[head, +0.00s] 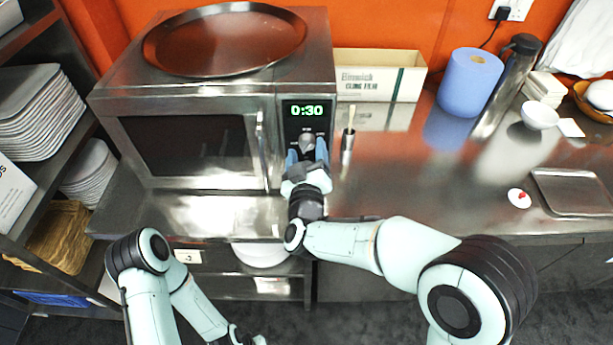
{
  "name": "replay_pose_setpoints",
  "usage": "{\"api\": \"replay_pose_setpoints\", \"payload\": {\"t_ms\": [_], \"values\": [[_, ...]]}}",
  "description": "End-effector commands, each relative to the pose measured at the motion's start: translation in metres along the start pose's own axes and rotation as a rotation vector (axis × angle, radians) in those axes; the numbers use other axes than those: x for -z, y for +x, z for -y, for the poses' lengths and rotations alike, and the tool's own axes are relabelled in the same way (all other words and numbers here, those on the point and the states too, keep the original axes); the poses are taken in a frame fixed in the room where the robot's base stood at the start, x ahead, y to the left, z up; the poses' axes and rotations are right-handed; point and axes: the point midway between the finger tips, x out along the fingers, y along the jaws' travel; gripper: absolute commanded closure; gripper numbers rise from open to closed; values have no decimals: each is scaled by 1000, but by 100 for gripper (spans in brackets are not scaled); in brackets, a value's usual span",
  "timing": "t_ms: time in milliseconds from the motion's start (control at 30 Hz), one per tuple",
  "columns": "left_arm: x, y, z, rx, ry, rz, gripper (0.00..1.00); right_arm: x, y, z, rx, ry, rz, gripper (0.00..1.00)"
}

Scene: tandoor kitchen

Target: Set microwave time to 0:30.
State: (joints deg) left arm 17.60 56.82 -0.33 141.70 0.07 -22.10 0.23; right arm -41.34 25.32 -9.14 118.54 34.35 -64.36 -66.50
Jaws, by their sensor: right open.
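The steel microwave (188,97) stands on the counter at the left, with its door shut. Its green display (306,110) reads 0:30. A grey round knob (306,142) sits below the display. My right gripper (307,151) is at the control panel, its two fingers apart on either side of the knob. I cannot tell whether the fingers touch the knob. The lower part of the panel is hidden behind the gripper. My left arm is low at the bottom left, and its gripper (247,339) is partly cut off by the bottom edge, away from the microwave.
A round metal tray (225,38) lies on top of the microwave. A narrow steel cup (347,146) stands just right of my right gripper. A cling film box (378,75), blue roll (470,82) and flask (508,85) stand farther right.

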Motion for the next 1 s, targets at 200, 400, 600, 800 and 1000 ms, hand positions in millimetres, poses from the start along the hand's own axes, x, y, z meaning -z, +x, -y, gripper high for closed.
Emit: {"api": "replay_pose_setpoints", "payload": {"t_ms": [200, 400, 600, 800, 1000], "values": [[-7, 16, 8, 4, -4, 11, 60, -2, -51, 2, 5, 2, -1, 34], [-10, 24, 12, 5, -5, 15, 60, -2, -92, 2, 3, 1, -2, 34], [-10, 27, 13, 6, -6, 17, 60, -1, -114, 1, 2, 0, 0, 34], [-10, 27, 13, 6, -6, 17, 60, -1, -119, 0, 0, -1, 1, 34], [-10, 27, 13, 6, -6, 17, 60, -1, -118, 0, 0, -1, 1, 34]]}}
